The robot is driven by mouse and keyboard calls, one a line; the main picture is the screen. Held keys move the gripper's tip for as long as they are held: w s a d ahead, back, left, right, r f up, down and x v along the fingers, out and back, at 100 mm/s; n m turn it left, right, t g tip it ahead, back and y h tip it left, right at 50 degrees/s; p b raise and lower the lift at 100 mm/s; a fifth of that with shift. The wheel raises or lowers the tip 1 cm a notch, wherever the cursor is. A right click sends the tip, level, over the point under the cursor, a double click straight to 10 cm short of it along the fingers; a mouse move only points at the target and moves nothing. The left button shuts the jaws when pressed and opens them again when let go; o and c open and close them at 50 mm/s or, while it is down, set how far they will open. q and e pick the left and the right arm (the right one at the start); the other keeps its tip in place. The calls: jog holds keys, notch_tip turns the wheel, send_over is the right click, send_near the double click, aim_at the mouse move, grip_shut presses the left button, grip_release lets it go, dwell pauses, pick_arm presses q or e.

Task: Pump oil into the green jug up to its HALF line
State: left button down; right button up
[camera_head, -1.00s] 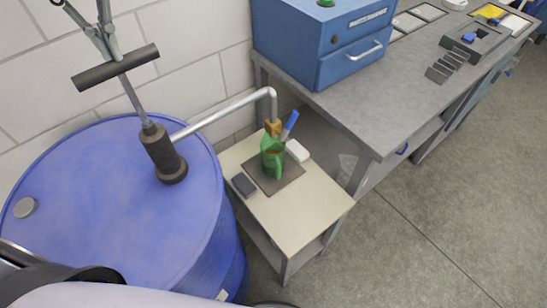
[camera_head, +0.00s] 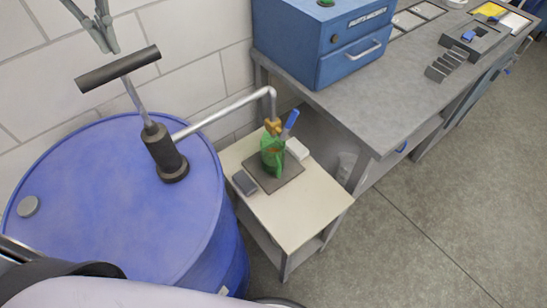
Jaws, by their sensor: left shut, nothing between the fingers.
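The green jug (camera_head: 272,156) stands upright on a dark mat (camera_head: 287,180) on a small side table (camera_head: 293,222). The pump's brass nozzle (camera_head: 273,126) sits over its mouth. The oil level and HALF line are too small to read. The hand pump (camera_head: 163,152) stands on the blue drum (camera_head: 110,220), and its metal spout pipe (camera_head: 222,112) reaches across to the jug. The pump's black T-handle (camera_head: 118,69) is raised on its rod. My left gripper (camera_head: 108,48) is shut and empty, just above the T-handle; contact is unclear. My right gripper is out of view.
A dark box (camera_head: 244,183) and a white item (camera_head: 298,149) flank the jug, with a blue-handled item (camera_head: 290,122) beside it. A grey workbench (camera_head: 390,110) with a blue cabinet (camera_head: 322,40) stands to the right. The floor at right is clear.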

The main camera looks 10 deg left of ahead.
pick_arm(q)
jog(key=shift+r+p, duration=1.9)
jog(key=shift+r, duration=0.65)
